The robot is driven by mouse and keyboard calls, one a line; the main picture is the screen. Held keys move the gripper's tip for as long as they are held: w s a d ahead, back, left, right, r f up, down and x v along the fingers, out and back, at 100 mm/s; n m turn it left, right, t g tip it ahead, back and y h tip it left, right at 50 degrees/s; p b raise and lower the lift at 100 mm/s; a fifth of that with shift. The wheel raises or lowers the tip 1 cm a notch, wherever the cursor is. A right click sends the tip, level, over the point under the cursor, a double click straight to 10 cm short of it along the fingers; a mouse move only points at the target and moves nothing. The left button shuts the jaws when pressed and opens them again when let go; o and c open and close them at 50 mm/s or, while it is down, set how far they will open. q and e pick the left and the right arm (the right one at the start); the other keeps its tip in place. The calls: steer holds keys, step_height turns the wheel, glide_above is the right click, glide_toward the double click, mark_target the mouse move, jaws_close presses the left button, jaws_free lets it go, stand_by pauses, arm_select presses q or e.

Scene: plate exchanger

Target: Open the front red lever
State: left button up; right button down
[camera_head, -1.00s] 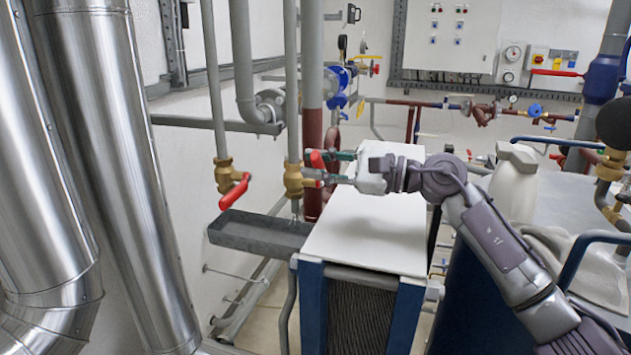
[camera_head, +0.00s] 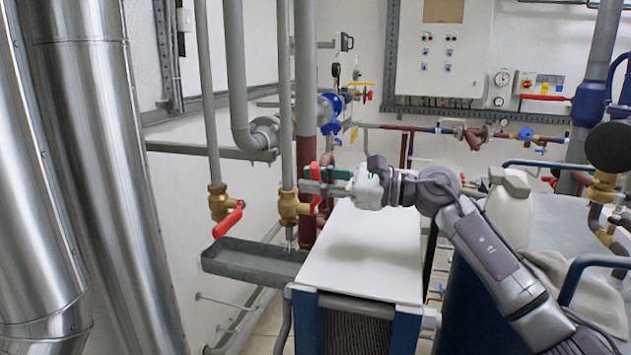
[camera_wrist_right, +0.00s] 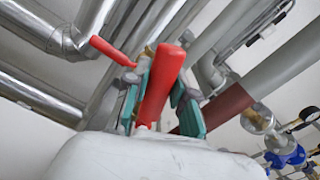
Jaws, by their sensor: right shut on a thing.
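A brass valve (camera_head: 288,207) on a vertical grey pipe carries a red lever (camera_head: 316,177) that stands nearly upright beside it. My right gripper (camera_head: 318,181) reaches in from the right and is shut on this lever. In the right wrist view the same red lever (camera_wrist_right: 160,85) lies between the green-padded fingers (camera_wrist_right: 158,98). The fingers partly hide the lever in the head view. A second brass valve (camera_head: 218,203) to the left has its own red lever (camera_head: 228,220), slanting down and free of the gripper. My left gripper is not in view.
A grey drip tray (camera_head: 250,263) hangs below the valves. The plate exchanger's white top (camera_head: 360,250) lies under my right gripper. Large metal ducts (camera_head: 100,180) fill the left side. A white canister (camera_head: 508,205) stands to the right of my arm.

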steer(key=c, duration=0.9)
jaws_free()
steer(key=shift+c, duration=0.2)
step_height(320, 180, up, 10)
